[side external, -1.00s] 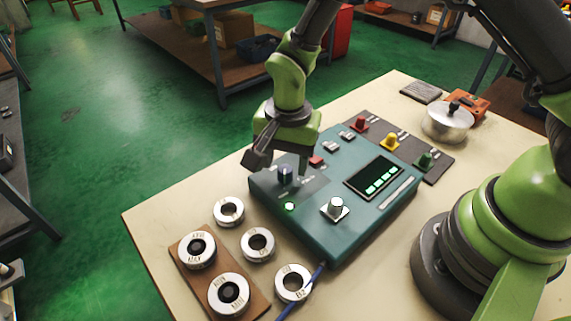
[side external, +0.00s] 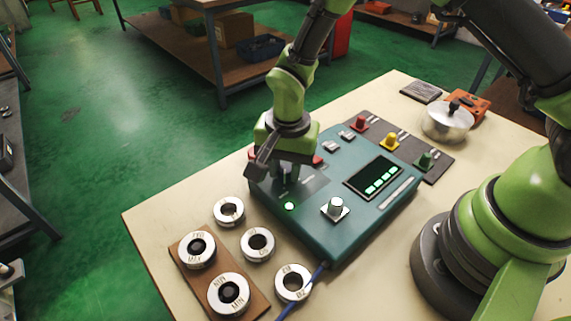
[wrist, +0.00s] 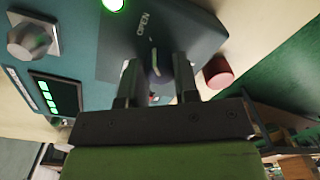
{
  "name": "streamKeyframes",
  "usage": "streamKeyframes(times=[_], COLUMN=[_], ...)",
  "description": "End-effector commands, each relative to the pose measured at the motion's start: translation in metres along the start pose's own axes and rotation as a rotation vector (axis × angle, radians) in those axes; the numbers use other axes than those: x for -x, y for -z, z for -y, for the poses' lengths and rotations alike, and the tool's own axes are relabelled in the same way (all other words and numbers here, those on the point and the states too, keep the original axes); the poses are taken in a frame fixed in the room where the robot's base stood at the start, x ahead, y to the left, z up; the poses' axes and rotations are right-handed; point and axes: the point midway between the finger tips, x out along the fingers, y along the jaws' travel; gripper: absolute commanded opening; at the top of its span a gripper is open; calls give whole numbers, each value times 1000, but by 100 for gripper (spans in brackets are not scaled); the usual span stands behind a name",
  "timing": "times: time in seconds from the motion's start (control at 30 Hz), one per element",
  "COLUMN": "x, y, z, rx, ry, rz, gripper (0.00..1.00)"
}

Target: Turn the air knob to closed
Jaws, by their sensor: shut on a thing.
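The teal control box (side external: 345,240) sits on the cream table. Its dark blue air knob (side external: 283,182) is at the box's left end, mostly hidden by my gripper (side external: 287,176). In the wrist view the knob (wrist: 157,68) shows between the two fingers of my gripper (wrist: 158,82), with a pale line on it. My gripper points down and is shut on the knob. The word OPEN is printed on the panel near it. A CLOSED mark cannot be made out. A green lamp (side external: 289,206) is lit beside the knob.
A silver knob (side external: 336,206) and a display (side external: 374,177) with green bars are on the box. A red button (side external: 317,160) is close to my gripper. Metal rings (side external: 257,243) lie in front, some on a brown board (side external: 183,262). A lidded metal pot (side external: 447,122) stands at the back right.

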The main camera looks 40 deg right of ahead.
Motion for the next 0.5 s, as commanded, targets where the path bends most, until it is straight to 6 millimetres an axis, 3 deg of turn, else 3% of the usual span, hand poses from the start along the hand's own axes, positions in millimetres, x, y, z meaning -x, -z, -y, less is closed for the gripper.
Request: streamKeyframes(times=[0.5], x=[0], y=[1], z=[0], rx=[352], ry=[1], rz=[9], gripper=[5])
